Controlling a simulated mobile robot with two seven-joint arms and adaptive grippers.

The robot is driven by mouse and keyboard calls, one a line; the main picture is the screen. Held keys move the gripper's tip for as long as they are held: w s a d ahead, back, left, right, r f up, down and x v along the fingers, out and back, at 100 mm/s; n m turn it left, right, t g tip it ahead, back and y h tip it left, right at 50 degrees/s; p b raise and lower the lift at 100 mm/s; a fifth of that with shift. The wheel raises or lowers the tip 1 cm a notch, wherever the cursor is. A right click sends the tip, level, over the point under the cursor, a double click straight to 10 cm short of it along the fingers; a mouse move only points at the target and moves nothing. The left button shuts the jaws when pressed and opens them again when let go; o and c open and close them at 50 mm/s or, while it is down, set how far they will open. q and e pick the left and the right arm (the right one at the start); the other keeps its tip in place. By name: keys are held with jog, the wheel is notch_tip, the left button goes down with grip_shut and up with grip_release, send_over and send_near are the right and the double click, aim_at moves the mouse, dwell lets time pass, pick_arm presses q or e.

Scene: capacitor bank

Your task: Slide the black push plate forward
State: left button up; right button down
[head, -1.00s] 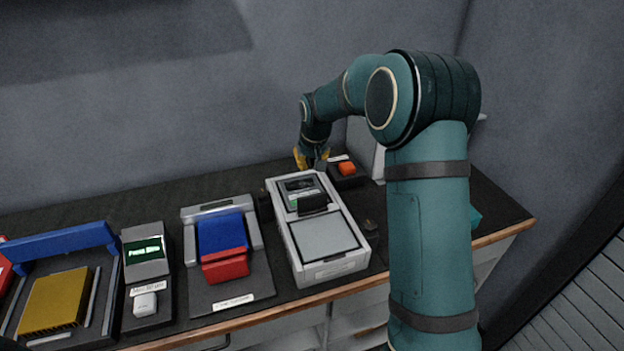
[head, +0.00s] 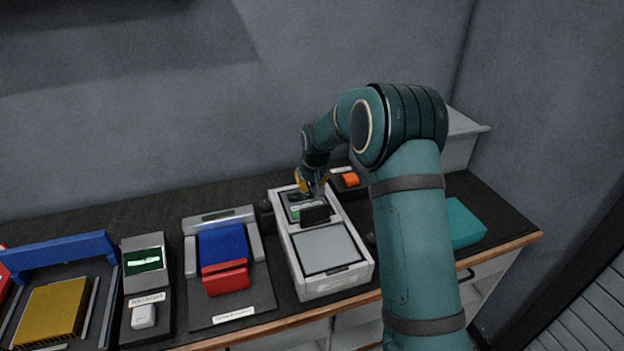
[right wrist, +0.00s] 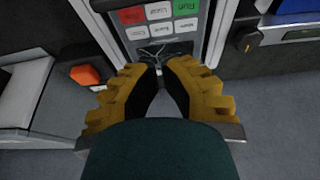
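The black push plate (head: 315,214) is a small dark upright block on the white device (head: 300,266), between its far panel and the grey flat pad (head: 327,249). My right gripper (head: 312,188) is over the far panel, just behind the plate; I cannot tell whether it touches anything. In the right wrist view my right gripper's yellow fingers converge and their dark tips (right wrist: 160,68) meet, with no held object visible. Ahead of them is the device's keypad (right wrist: 160,22) with red, green and white buttons. The plate is not clearly identifiable there. My left gripper is out of view.
An orange button (head: 350,180) on a dark box stands right of the device's far end, also in the right wrist view (right wrist: 85,75). A blue and red fixture (head: 223,255) stands left. A teal block (head: 464,222) lies right. The wall is behind.

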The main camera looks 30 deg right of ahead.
aim_at(315, 215)
jog(key=x, duration=0.3)
jog(key=shift+f, duration=0.2)
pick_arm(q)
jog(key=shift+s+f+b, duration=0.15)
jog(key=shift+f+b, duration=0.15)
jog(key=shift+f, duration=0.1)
pick_arm(e)
jog(key=shift+s+a, duration=0.2)
jog(key=shift+s, duration=0.75)
jog(key=shift+s+a, duration=0.25)
jog(key=shift+s, duration=0.65)
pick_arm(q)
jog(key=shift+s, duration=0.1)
pick_arm(e)
jog(key=shift+s+f, duration=0.1)
